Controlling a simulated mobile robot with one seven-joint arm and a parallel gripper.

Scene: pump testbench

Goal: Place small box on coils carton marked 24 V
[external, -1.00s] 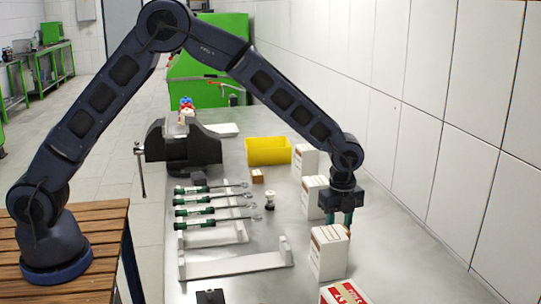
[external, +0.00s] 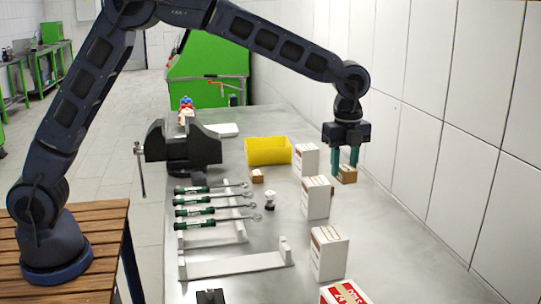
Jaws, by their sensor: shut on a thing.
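My gripper (external: 345,168) points down and is shut on a small brown box (external: 348,175), which it holds above the right side of the bench. The box is beside and slightly above the middle white carton (external: 315,199) in the picture. Two more white cartons stand in the same row: a far one (external: 306,161) and a near one (external: 329,254). Their print is too small to read, so I cannot tell which is marked 24 V. Another small brown box (external: 257,176) rests on the bench in front of the yellow bin.
The yellow bin (external: 268,152) and a dark vise (external: 182,147) stand farther back. Several green-handled wrenches (external: 205,212) lie on a white rack at left. A red and white box (external: 343,292) is at the near edge. A tiled wall borders the right.

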